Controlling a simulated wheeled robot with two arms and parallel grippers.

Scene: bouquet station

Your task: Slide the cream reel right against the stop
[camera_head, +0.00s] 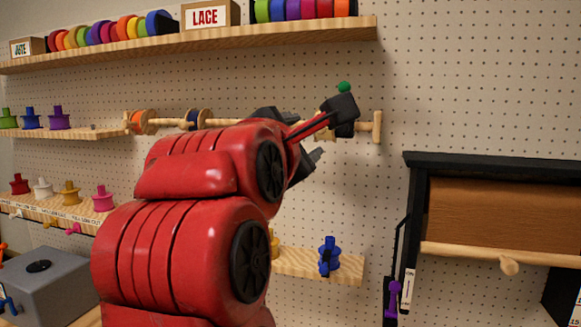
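A wooden rod (227,122) runs across the pegboard. At its right end stands an upright pale wooden stop (377,126). An orange reel (138,122) and a dark blue reel (192,119) with pale wooden flanges are on the rod's left part. I cannot clearly make out the cream reel; my arm and gripper hide the rod's middle. A small pale edge shows just left of the black fingertip, and I cannot tell what it belongs to. My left gripper (328,134) is at the rod, left of the stop. Its finger spacing is unclear. My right gripper is not in view.
A green ball (343,87) shows just above the fingertip. The upper shelf (250,37) holds ribbon rolls and a LACE box (208,15). A lower shelf holds a blue spool (329,255). A black-framed cabinet (490,163) stands right; the pegboard between is mostly clear.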

